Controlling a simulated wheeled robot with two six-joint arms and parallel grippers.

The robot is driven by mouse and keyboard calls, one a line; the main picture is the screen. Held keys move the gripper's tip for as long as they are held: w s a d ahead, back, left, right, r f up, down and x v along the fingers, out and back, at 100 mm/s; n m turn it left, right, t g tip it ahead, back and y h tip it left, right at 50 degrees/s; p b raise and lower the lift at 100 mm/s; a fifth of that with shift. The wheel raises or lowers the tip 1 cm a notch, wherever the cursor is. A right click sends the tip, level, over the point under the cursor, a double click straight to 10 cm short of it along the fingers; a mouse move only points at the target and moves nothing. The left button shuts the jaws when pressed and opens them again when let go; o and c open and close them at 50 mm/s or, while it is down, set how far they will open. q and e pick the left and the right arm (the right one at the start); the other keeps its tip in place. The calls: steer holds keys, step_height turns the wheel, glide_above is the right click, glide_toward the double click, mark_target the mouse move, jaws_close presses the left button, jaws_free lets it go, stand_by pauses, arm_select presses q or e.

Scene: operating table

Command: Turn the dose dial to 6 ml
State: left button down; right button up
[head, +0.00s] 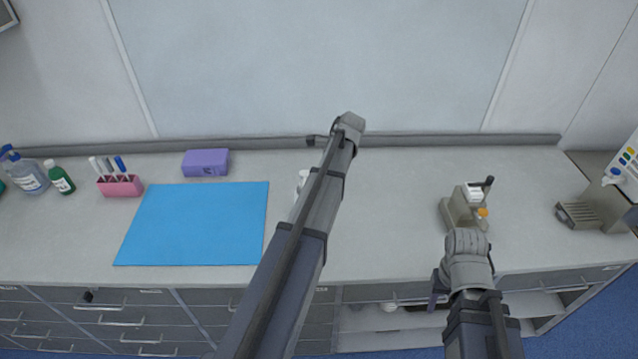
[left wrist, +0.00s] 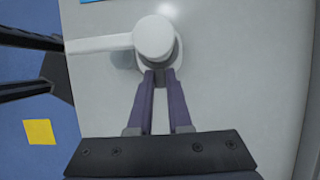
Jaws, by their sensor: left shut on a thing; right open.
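A white fixture with a round knob-like head (left wrist: 154,38) and a long arm reaching left fills the upper middle of the left wrist view. In the head view only a small white part of it (head: 302,178) shows beside my left arm. My left gripper (left wrist: 158,80) has its purple fingers closed together on the near side of the white fixture, just below the round head. The head view hides this gripper behind my arm. I cannot read any dial marks. My right gripper (head: 438,290) is open and empty at the counter's front edge.
A beige device (head: 458,212) with an orange part stands just beyond my right wrist. A blue mat (head: 195,225), purple box (head: 205,163), pink pen holder (head: 121,187) and bottles (head: 60,178) are at left. A grey stand (head: 585,216) is far right.

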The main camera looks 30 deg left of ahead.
stand_by(0.3)
arm_select(q)
steer(key=c, duration=1.1)
jaws_free()
steer(key=p+v, duration=0.7)
steer(key=v, duration=0.1)
steer(key=shift+f, duration=0.1)
